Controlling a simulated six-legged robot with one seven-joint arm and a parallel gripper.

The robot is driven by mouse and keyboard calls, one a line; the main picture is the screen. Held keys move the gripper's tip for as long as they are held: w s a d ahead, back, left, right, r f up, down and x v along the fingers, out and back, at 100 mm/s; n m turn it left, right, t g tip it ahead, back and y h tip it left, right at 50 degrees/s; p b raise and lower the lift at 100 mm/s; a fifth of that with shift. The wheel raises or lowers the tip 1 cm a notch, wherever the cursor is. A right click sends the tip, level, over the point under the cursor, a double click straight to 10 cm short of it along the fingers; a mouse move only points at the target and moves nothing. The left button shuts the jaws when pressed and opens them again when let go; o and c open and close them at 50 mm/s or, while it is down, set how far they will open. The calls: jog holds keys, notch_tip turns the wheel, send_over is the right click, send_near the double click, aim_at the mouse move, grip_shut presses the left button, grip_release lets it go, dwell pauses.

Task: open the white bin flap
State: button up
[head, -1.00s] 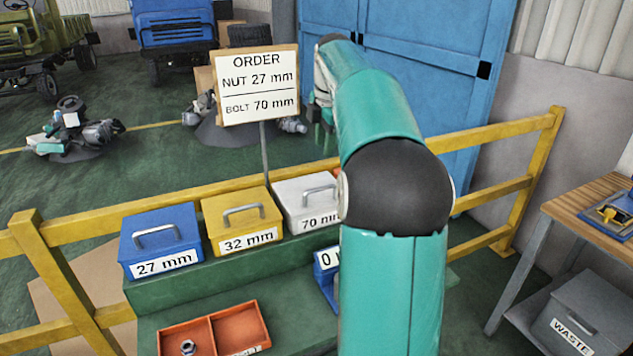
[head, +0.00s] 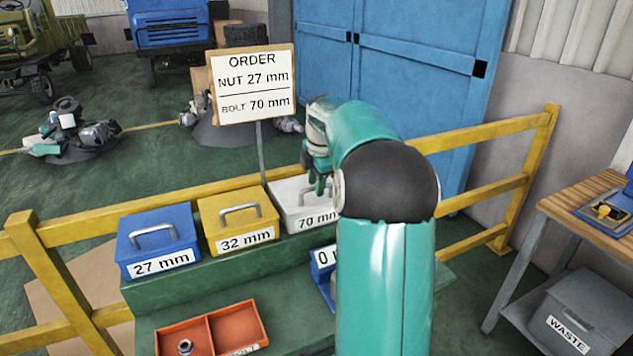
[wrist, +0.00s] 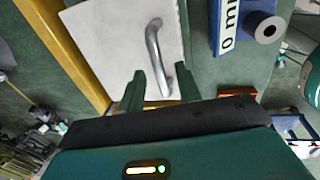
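The white bin (head: 297,213), labelled 70 mm, stands at the right end of the row of bins on the green step. Its flap is shut and has a grey metal bar handle (wrist: 152,55); my arm partly hides the bin in the head view. My gripper (wrist: 160,80) is above the flap with its two green fingers apart. In the wrist view the near end of the handle lies between the fingers, with gaps beside it. The gripper also shows above the bin in the head view (head: 318,186). Contact with the handle cannot be told.
A yellow 32 mm bin (head: 238,217) and a blue 27 mm bin (head: 156,240) stand to the left. A yellow railing (head: 90,212) runs behind the bins, with an order sign (head: 252,84) near it.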

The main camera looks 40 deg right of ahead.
grip_shut()
jog(key=shift+w+r, duration=0.1)
jog(key=shift+r, duration=0.05)
